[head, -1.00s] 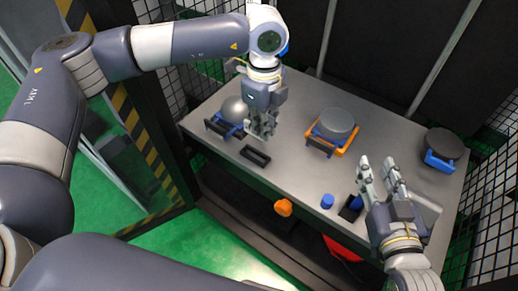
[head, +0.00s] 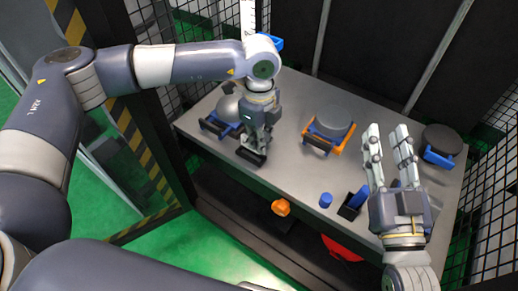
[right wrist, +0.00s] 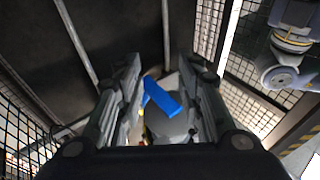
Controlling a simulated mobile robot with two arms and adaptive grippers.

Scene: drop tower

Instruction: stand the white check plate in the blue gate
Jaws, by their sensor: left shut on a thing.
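I cannot clearly make out the white check plate. A white upright strip with dark marks (head: 248,18) shows behind my left arm, with a blue part (head: 272,42) beside it; I cannot tell whether that part is the blue gate. My left gripper (head: 254,148) points down at a black slotted block (head: 243,156) on the table's near left. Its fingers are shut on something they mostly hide. My right gripper (head: 388,135) is open and empty above the table's right side. In the right wrist view a blue bar (right wrist: 163,97) shows between its fingers, beyond them.
On the table (head: 285,150) stand a grey dome in a blue frame (head: 213,127), a grey disc (head: 328,124) in an orange and blue frame, and a dark disc (head: 442,138) with a blue frame. A blue cylinder (head: 326,200) and a black block (head: 349,209) stand near the front edge.

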